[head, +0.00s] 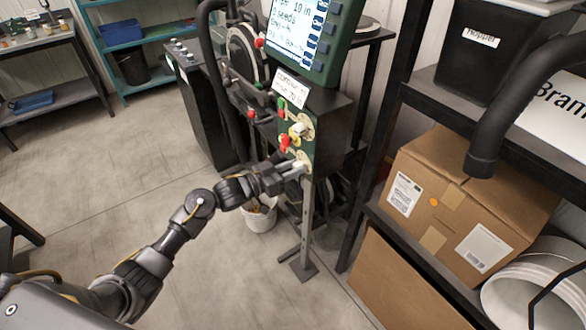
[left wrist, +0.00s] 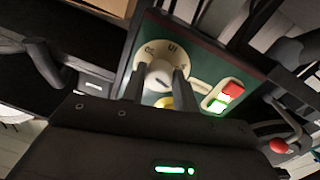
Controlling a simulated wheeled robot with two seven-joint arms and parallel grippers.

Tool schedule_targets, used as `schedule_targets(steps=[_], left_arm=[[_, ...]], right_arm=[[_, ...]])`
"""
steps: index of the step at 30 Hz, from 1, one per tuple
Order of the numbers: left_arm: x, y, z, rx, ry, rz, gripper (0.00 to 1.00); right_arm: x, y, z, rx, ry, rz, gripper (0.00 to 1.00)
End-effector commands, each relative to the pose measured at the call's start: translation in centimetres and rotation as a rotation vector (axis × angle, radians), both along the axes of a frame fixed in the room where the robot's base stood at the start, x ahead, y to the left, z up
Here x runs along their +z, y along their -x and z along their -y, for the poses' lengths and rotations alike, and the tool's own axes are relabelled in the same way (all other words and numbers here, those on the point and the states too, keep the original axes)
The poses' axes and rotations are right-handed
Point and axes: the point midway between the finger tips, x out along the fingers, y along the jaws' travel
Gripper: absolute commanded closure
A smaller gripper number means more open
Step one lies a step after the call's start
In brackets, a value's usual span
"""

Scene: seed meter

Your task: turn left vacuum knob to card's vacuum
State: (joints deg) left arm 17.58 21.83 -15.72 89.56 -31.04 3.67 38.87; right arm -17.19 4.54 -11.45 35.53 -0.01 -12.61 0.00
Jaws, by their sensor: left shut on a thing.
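My left gripper (left wrist: 157,84) is shut on a pale round knob (left wrist: 158,73) on a cream dial plate (left wrist: 150,54), one finger on each side. In the head view the left gripper (head: 288,176) reaches the lower dial (head: 303,162) of a green control panel (head: 318,146). A second dial with a pale knob (head: 300,127) sits above it. A white card (head: 292,88) with handwriting hangs at the panel's top; its text is too small to read surely. My right gripper does not show.
A screen (head: 303,30) stands above the panel. Red and green buttons (left wrist: 223,97) sit beside the dials. A white bucket (head: 261,216) stands on the floor behind my arm. A shelf with a cardboard box (head: 462,190) is at right.

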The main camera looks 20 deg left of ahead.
Motion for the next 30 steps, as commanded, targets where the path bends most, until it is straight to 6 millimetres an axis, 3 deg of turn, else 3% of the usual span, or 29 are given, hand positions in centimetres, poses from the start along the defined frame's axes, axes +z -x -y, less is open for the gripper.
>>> schedule_targets(steps=[11,30], left_arm=[[0.0,0.0,0.1,-0.005,-0.133,0.11,0.93],[-0.1,0.1,0.1,-0.005,-0.594,0.495,0.93]], right_arm=[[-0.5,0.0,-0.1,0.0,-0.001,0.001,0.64],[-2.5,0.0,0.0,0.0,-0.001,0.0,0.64]])
